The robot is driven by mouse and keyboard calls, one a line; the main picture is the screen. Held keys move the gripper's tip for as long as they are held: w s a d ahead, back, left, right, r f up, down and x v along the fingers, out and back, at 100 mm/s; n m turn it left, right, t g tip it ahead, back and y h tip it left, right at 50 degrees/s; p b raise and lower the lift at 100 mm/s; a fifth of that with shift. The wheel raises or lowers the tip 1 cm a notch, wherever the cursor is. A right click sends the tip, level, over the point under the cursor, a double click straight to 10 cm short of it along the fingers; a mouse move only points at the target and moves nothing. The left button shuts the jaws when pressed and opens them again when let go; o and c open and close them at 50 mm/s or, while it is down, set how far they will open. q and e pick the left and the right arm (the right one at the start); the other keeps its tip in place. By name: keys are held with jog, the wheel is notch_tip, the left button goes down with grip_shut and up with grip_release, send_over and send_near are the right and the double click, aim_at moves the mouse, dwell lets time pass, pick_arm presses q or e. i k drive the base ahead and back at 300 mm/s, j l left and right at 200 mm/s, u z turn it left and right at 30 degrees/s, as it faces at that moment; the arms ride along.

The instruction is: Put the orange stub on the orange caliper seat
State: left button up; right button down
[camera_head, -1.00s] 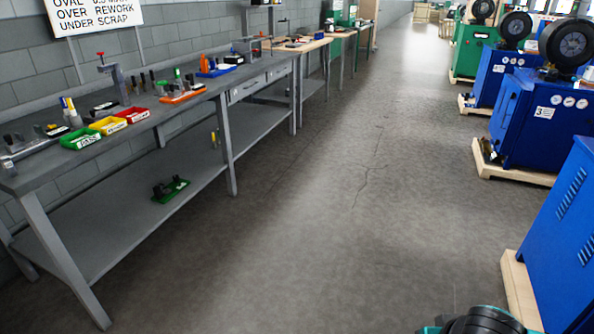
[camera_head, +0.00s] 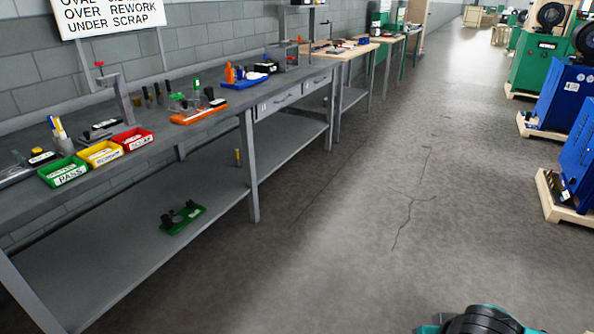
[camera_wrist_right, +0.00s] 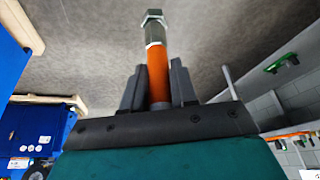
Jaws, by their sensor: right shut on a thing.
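The orange stub (camera_wrist_right: 157,72) is a short orange hose piece with a hex metal fitting on its end, seen in the right wrist view. My right gripper (camera_wrist_right: 158,88) is shut on it, with dark fingers on both sides and the fitting pointing away from the palm. On the bench in the head view lies an orange base (camera_head: 200,116) with dark upright posts and a green piece on it; it looks like the orange caliper seat. It is well away from the stub. My left gripper is not in view.
The grey workbench (camera_head: 100,192) runs along the left wall. Green (camera_head: 62,172), yellow (camera_head: 100,154) and red bins (camera_head: 132,140) and a blue base (camera_head: 245,83) stand on it. A green base (camera_head: 182,219) lies on its lower shelf. Blue machines (camera_head: 568,98) line the right. The aisle floor is clear.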

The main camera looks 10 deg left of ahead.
aim_at(202, 109)
jog(key=i+u, duration=0.25)
jog(key=i, duration=0.3)
jog(key=i+l+u, duration=0.2)
jog(key=i, duration=0.35)
jog(key=i+l+u, duration=0.15)
jog(key=i+u, duration=0.25)
jog(key=i+l+u, duration=0.25)
jog(key=u, duration=0.15)
jog(key=i+l+u, duration=0.25)
jog(key=l+u, duration=0.2)
jog(key=i+l+u, duration=0.2)
jog(key=l+u, duration=0.2)
jog(key=i+l+u, duration=0.15)
jog(key=l+u, duration=0.25)
jog(key=l, duration=0.1)
